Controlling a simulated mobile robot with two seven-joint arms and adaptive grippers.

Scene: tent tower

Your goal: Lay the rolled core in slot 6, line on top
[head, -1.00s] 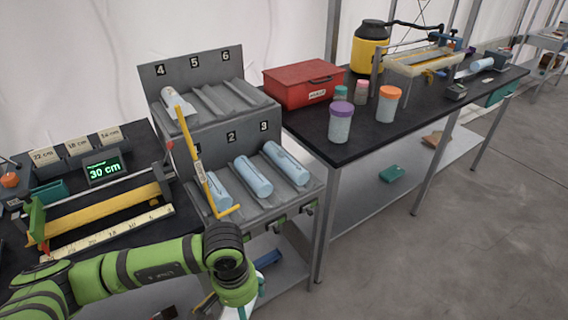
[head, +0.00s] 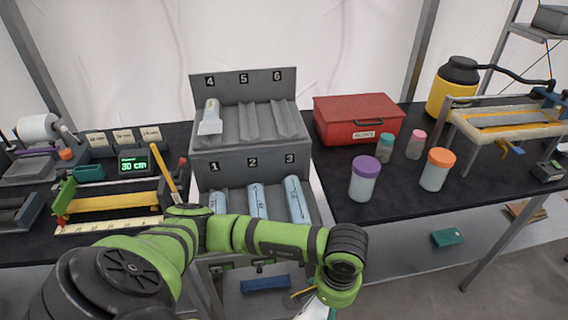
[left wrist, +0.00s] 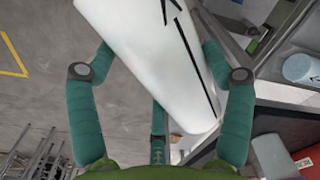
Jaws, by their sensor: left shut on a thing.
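My left gripper (left wrist: 158,60) is shut on a white rolled core (left wrist: 140,40), with green-teal fingers on both sides. A black line with a short cross mark runs along the side facing the wrist camera. In the head view my left gripper (head: 328,302) hangs low at the bottom, in front of the rack and below its lower tier; the core is mostly hidden there. Slot 6 (head: 286,118) is an empty groove at the right of the rack's upper tier. Slot 5 (head: 248,122) is also empty. My right gripper is not in view.
A pale core (head: 210,117) lies in slot 4. Light blue cores (head: 257,200) lie in slots 1, 2 and 3. A red box (head: 357,122) stands right of the rack, near lidded jars (head: 364,180). A yellow-handled tool (head: 166,172) leans left of the rack.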

